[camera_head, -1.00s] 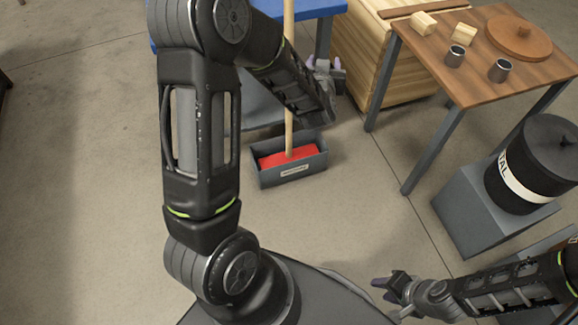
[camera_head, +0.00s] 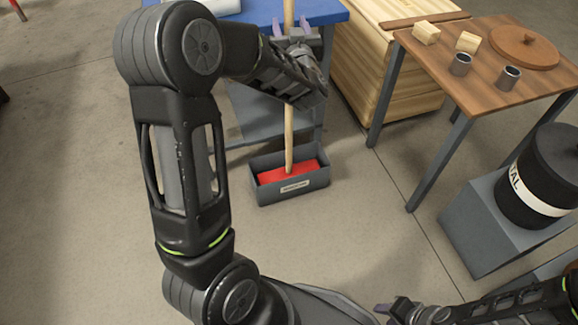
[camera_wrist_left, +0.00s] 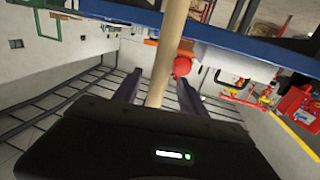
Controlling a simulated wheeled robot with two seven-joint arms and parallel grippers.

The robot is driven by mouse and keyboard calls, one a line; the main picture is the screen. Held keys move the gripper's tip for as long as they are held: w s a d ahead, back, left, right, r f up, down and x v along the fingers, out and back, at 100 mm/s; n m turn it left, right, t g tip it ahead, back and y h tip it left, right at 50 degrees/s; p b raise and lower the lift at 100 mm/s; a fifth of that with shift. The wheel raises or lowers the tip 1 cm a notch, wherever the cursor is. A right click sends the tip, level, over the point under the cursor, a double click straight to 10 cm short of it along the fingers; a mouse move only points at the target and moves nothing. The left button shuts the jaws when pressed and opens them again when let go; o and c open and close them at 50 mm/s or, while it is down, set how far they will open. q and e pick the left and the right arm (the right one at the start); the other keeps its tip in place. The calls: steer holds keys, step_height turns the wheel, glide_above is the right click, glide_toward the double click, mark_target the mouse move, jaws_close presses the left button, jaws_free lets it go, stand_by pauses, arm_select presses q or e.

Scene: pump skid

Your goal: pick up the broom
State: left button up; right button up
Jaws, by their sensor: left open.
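The broom has a long wooden handle (camera_head: 289,138) and a red head (camera_head: 288,172). It stands upright with its head in a grey box (camera_head: 291,188) on the floor. My left gripper (camera_head: 290,30) is open at the upper handle. In the left wrist view the handle (camera_wrist_left: 168,55) passes between the two fingers of the left gripper (camera_wrist_left: 155,90), with a gap visible on each side. Part of the handle is hidden behind my left arm in the head view. My right gripper (camera_head: 388,309) is low at the right, near the bottom edge, away from the broom.
A blue-topped table (camera_head: 325,14) stands behind the broom. A wooden crate (camera_head: 400,90) and a brown table (camera_head: 480,75) with blocks, metal cups and a round lid are to the right. A black drum (camera_head: 545,175) sits on a grey block. The floor in front is clear.

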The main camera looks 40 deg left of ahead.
arm_select(q)
steer(key=b+x, duration=0.1)
steer(key=x, duration=0.4)
steer(key=shift+w+f, duration=0.1)
stand_by(0.3)
steer(key=shift+c, duration=0.2)
jaws_close()
stand_by(0.8)
